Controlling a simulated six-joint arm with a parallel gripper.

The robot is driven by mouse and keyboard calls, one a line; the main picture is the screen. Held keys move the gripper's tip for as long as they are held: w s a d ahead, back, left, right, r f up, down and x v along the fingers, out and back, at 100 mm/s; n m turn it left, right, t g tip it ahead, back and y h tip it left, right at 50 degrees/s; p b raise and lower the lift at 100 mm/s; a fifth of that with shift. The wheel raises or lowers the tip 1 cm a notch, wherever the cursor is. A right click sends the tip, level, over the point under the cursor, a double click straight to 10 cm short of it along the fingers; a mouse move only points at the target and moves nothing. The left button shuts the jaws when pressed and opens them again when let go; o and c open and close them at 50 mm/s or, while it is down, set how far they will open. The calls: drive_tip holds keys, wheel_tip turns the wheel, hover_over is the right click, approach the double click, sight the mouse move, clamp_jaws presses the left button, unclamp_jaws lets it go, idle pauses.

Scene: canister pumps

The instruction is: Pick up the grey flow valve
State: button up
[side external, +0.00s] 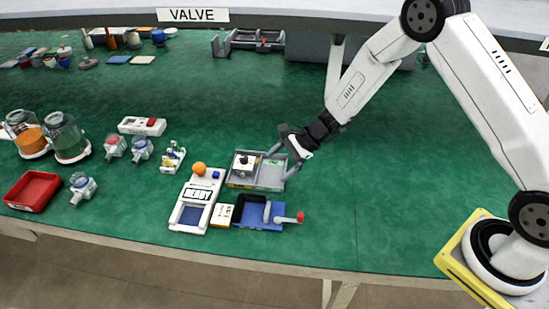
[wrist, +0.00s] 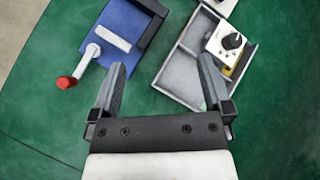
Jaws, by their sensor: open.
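My gripper (side external: 281,161) is open and empty, tilted down above the right side of a grey tray (side external: 270,184). In the wrist view my gripper (wrist: 161,65) has its fingers spread, one overlapping the grey tray (wrist: 166,83). A white block with a black knob (wrist: 232,41) sits in one compartment; it also shows in the side view (side external: 244,164). I cannot tell for sure which piece is the grey flow valve. Small grey-and-clear fittings stand at left: a reddish one (side external: 115,147), a bluish one (side external: 141,149) and a grey-blue one (side external: 82,187).
A blue tray (side external: 275,223) with a grey lever and red knob (wrist: 66,82) lies in front of the grey tray. A white READY console (side external: 181,226) is left of it. A red tray (side external: 30,207) and jars (side external: 68,142) stand far left. The right-hand mat is clear.

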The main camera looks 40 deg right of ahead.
sight(251, 163)
drive_tip(key=w+f+m+t, duration=0.1)
drive_tip(key=w+f+m, duration=0.1)
drive_tip(key=w+d+f+m+t, duration=0.1)
drive_tip(key=w+f+m+t, duration=0.1)
drive_tip(key=w+m, duration=0.1)
drive_tip(key=w+f+m+t, duration=0.2)
drive_tip(key=w, duration=0.1)
drive_tip(key=shift+w+d+f+m+y, duration=0.2)
drive_tip(key=shift+d+m+y, duration=0.1)
drive_tip(key=shift+m+y, duration=0.1)
drive_tip(key=shift+w+d+f+m+t, duration=0.25)
drive_tip(key=shift+w+f+m+t, duration=0.15)
drive_tip(key=shift+t, duration=0.1)
drive_tip(key=shift+a, duration=0.1)
drive_tip(key=shift+x, duration=1.2)
drive_tip(key=shift+x, duration=2.6)
drive_tip(key=shift+f, duration=0.1)
drive_tip(key=shift+c, duration=0.2)
